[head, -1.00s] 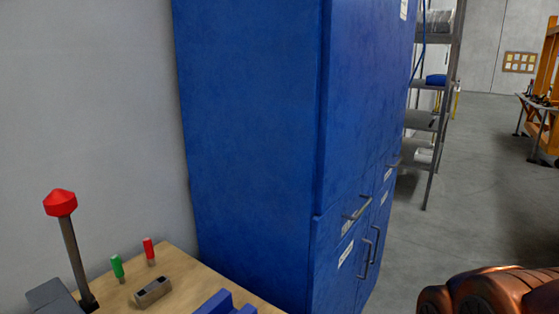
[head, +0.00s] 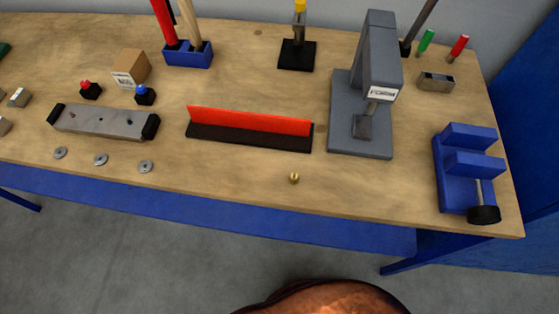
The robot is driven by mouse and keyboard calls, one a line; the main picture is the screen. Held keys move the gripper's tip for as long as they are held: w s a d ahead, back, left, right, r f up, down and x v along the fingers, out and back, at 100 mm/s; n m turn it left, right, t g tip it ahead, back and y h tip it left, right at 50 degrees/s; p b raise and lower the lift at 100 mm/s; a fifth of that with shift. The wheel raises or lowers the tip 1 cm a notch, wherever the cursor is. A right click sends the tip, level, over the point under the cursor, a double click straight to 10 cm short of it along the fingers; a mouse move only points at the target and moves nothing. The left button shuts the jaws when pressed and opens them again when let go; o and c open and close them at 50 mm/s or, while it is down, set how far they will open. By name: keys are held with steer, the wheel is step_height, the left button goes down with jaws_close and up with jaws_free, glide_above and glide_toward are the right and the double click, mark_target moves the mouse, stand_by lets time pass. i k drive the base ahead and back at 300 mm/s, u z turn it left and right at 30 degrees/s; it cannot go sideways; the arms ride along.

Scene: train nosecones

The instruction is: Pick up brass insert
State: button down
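A small brass insert (head: 294,178) stands on the wooden workbench (head: 230,185) near its front edge, in front of the right end of a red and black bar (head: 250,128). Nothing touches it. A copper-brown rounded shape (head: 325,298) shows at the bottom edge of the head view and looks like part of my own body. My gripper is not in the frame, so its state does not show.
Right of the insert stand a grey arbor press (head: 375,85) and a blue vise (head: 465,170). To the left are a grey block with black ends (head: 103,121), several washers (head: 101,159), a small cardboard box (head: 131,68) and a blue tool holder (head: 188,54). The bench around the insert is clear.

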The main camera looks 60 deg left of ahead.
mark_target(295, 176)
steer(key=u, duration=3.7)
steer(key=k, duration=0.7)
steer(key=u, duration=0.35)
